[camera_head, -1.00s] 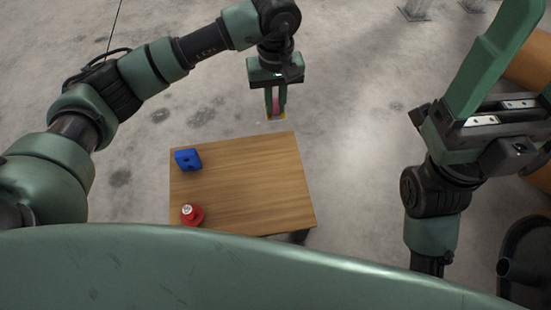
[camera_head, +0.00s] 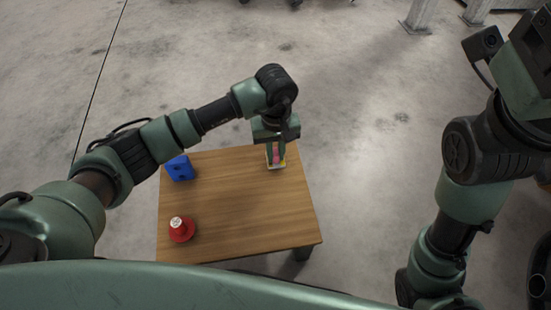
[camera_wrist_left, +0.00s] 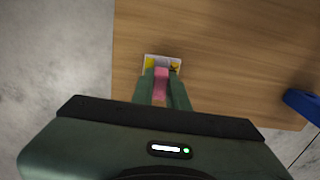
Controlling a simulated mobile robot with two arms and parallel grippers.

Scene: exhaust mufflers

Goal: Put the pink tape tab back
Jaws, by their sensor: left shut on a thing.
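The pink tape tab (camera_head: 276,157) is between the fingers of my left gripper (camera_head: 277,160), over the far right part of the wooden table (camera_head: 230,205). In the left wrist view the pink tab (camera_wrist_left: 161,84) stands between the two green fingers (camera_wrist_left: 161,88), which are shut on it. A small whitish piece with yellow and dark marks (camera_wrist_left: 150,62) shows just beyond the fingertips. I cannot tell whether it touches the table. My right gripper is not clearly in view; only parts of the right arm show at the right.
A blue block (camera_head: 180,168) sits at the table's far left corner; it also shows in the left wrist view (camera_wrist_left: 303,104). A red round object with a white top (camera_head: 181,230) stands near the left front. The table's middle is clear.

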